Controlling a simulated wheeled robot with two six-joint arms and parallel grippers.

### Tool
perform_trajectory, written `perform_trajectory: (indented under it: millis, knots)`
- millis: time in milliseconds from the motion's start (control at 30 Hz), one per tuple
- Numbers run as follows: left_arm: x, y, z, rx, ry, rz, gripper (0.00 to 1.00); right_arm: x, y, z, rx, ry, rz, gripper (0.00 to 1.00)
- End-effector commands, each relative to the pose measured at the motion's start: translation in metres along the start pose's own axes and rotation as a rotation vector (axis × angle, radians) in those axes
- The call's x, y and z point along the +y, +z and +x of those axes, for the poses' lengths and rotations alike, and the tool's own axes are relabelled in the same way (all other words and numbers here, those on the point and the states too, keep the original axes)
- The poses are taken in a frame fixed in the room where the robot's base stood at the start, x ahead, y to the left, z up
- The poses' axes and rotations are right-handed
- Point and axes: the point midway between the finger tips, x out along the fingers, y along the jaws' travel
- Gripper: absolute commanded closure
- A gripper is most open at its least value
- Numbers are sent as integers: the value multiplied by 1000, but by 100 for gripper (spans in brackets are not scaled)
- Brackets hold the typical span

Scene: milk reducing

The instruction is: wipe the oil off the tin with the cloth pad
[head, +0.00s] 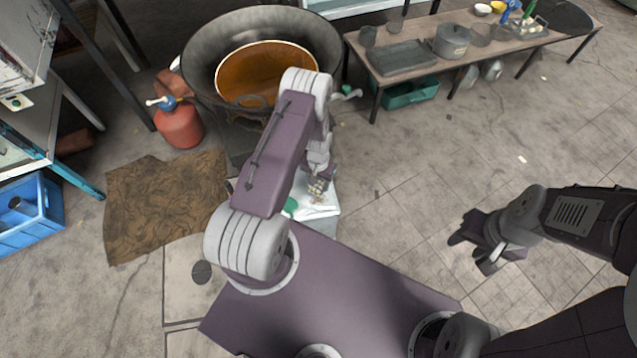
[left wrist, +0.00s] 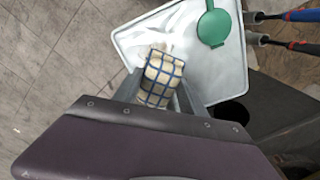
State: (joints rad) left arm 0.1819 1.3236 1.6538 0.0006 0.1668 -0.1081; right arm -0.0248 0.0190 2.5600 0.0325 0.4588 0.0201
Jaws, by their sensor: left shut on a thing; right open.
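The tin (head: 325,212) is a white, square-topped container with a green cap, partly hidden behind my left arm in the head view. In the left wrist view its pale top (left wrist: 205,75) fills the upper middle, with the green cap (left wrist: 213,27) near the top edge. The cloth pad (left wrist: 160,85), cream with a blue grid, is gripped in my left gripper (left wrist: 158,92) over the near left part of that top. I cannot tell whether the pad touches it. I cannot make out distinct oil. My right gripper (head: 470,254) is open and empty over the floor at right.
A bench (head: 480,60) with pots is at back right, a blue crate (head: 30,212) far left. Floor between tin and right gripper is clear.

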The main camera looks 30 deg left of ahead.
Motion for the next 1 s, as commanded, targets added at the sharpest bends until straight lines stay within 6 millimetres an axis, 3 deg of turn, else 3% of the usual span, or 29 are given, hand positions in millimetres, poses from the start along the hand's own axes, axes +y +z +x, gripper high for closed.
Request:
perform_trajectory:
  millis: [33,233,567,833,1000]
  knots:
    - [-3,-5,-16,15,-2,-11,100,0,-1,-12,0,0,0,57]
    - [-4,-6,-39,16,-2,-13,100,-1,-3,-31,0,0,0,57]
    - [-4,-6,-39,16,-2,-14,100,-1,-3,-31,0,0,0,57]
    - [-4,-5,-67,15,-2,-14,100,-1,-6,-55,0,0,0,57]
    - [-4,-5,-68,15,-2,-14,100,-1,-6,-55,0,0,0,57]
